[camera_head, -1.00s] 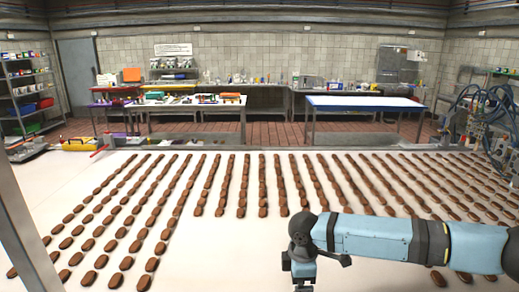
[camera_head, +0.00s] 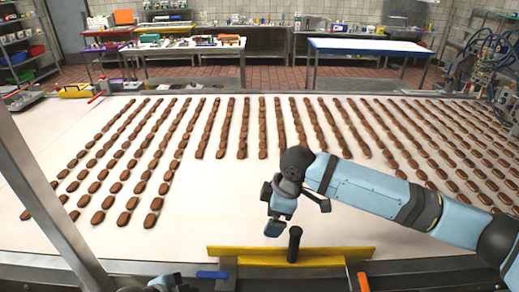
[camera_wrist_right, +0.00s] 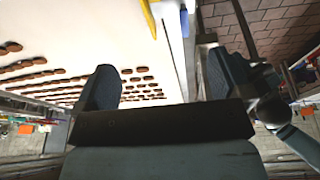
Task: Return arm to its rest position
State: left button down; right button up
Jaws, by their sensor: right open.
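My right arm comes in from the right in the head view, over the white conveyor surface (camera_head: 215,235). Its gripper (camera_head: 276,225) hangs above the near edge, close to a yellow bar, and looks empty. In the right wrist view the two dark fingers of the right gripper (camera_wrist_right: 163,88) stand wide apart with nothing between them. A dark piece at the bottom left edge of the head view seems to be part of my left arm; its fingers cannot be made out.
Rows of brown sandwich biscuits (camera_head: 262,130) cover the belt's far part. The belt's near strip is bare.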

pick_arm(q)
jog(key=s+d+f+n+t+h, duration=0.1)
jog(key=d+f+n+t, duration=0.2)
jog(key=d+f+n, duration=0.15)
pick_arm(e)
jog(key=s+a+f+m+t+y, duration=0.4)
jog(key=s+f+m+t+y, duration=0.25)
jog(key=f, duration=0.55)
pick_arm(q)
jog(key=s+a+f+n+t+y, duration=0.1)
jog(key=s+a+f+n+y, duration=0.3)
jog(key=s+a+f+n, duration=0.3)
notch_tip(320, 180, down, 2)
jog(key=shift+s+a+f+n, duration=0.15)
jog(key=shift+s+a+n, duration=0.2)
jog(key=shift+s+a, duration=0.8)
pick_arm(e)
jog(key=s+d+f+m+t+h, duration=0.2)
jog(key=s+d+f, duration=0.4)
jog(key=s+d, duration=0.3)
jog(key=s+d+f+m+t+h, duration=0.1)
jog(key=s+d+f+m+h, duration=0.4)
jog(key=s+d, duration=0.4)
jog(key=d+f+m, duration=0.1)
jog(key=d+f, duration=0.1)
jog(key=d, duration=0.1)
jog(key=shift+s+f+t, duration=0.15)
jog(key=shift+s+t, duration=0.2)
